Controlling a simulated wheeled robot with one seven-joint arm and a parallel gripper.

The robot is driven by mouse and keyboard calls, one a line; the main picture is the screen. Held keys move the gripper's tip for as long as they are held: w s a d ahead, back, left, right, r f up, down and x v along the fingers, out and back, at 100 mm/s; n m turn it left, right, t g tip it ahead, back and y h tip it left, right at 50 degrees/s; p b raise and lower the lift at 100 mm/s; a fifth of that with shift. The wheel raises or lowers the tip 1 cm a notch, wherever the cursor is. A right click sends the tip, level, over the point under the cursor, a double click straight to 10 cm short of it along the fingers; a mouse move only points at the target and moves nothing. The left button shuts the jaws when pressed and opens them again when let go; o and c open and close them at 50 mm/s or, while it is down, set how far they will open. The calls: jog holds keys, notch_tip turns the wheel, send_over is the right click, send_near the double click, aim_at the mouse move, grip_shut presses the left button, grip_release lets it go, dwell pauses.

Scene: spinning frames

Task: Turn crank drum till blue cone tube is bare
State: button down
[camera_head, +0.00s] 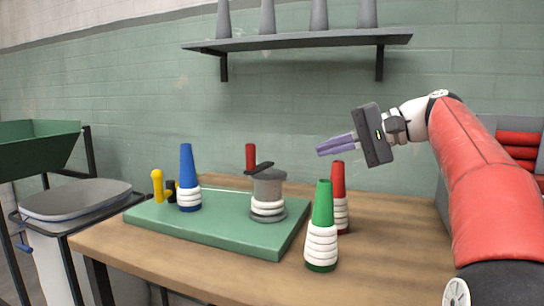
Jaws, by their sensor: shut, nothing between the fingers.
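The crank drum (268,186) is a grey cylinder on a green board, with white coils around its lower part. A dark crank arm lies across its top, with an upright red handle (251,157) at its far left end. The blue cone tube (187,165) stands upright on the left of the board, with white yarn (189,199) wound around its lower part. My gripper (319,147) is shut and empty, raised to the right of the drum and above the red cone, pointing left. It touches nothing that I can see.
A green cone (323,205) and a red cone (338,181), both with white windings, stand on the wooden table (400,240) right of the green board (200,232). A yellow piece (158,186) is beside the blue cone. A shelf (300,40) with grey cones hangs above.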

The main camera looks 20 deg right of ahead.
send_over(263, 180)
jog(key=s, duration=0.4)
notch_tip(263, 180, down, 2)
jog(key=shift+w+d+f+y+p, duration=0.2)
jog(key=shift+d+f+y+p, duration=0.1)
jog(key=shift+d+y, duration=0.1)
jog(key=shift+a+t+h, duration=0.15)
jog(key=shift+t+h, duration=0.15)
jog(key=shift+a+m+b, duration=0.2)
jog(key=shift+m+b, duration=0.25)
jog(key=shift+m, duration=0.05)
jog(key=shift+a+t, duration=0.1)
jog(key=shift+t, duration=0.4)
